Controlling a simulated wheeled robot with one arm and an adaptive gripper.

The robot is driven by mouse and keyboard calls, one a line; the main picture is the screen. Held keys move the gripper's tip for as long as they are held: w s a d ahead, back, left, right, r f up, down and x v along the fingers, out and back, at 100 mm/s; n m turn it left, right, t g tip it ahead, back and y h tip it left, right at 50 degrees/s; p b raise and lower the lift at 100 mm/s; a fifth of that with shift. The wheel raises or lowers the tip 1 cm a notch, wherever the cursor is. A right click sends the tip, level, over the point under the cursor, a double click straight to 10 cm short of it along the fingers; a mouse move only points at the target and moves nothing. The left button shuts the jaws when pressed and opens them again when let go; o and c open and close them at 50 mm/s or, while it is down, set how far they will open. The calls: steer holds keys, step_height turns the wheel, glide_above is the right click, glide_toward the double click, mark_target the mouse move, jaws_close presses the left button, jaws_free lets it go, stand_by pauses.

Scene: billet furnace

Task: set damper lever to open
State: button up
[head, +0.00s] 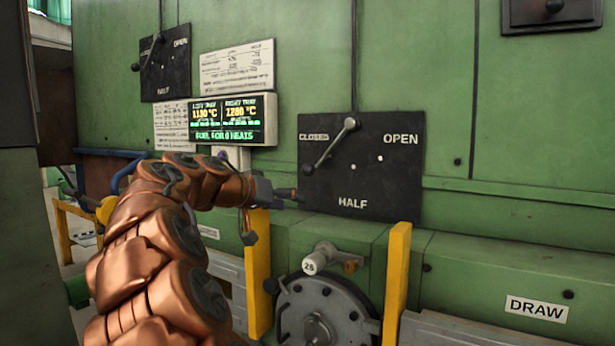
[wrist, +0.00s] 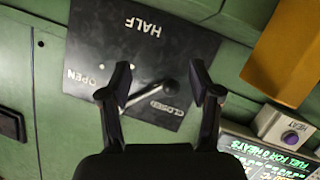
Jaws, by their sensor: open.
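A black plate (head: 375,185) marked CLOSED, OPEN and HALF is on the green furnace wall. Its lever (head: 328,146) slants from a pivot at top centre down-left to a dark knob, just below the CLOSED label. My gripper (head: 288,193) is at the plate's lower left, close to the knob. In the wrist view the plate (wrist: 130,50) appears upside down. My open gripper (wrist: 163,82) has one finger on either side of the lever's knob (wrist: 168,88). The jaws are apart and hold nothing; whether they touch the knob cannot be told.
A second plate with a lever (head: 165,65) is at upper left. A lit temperature display (head: 233,119) hangs behind my arm. Yellow posts (head: 397,280) and a round hub with a handle (head: 325,310) stand below the plate. The wall right of the plate is mostly clear.

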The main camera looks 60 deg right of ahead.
mark_target(303, 171)
steer(key=w+d+r+h, duration=0.1)
steer(key=d, duration=0.1)
steer(key=w+d+r+m+h, duration=0.1)
steer(key=w+d+r, duration=0.1)
steer(key=w+d+r+m+h+b, duration=0.1)
steer(key=w+d+r, duration=0.1)
steer(key=shift+d+r+g+h, duration=0.15)
steer(key=shift+d+g+h, duration=0.15)
steer(key=shift+d, duration=0.05)
steer(key=d, duration=0.2)
steer(key=s+d+p, duration=0.1)
steer(key=d, duration=0.2)
steer(key=d+p, duration=0.1)
steer(key=d, duration=0.1)
steer(key=shift+s+d, duration=0.15)
steer(key=shift+c, duration=0.3)
jaws_close()
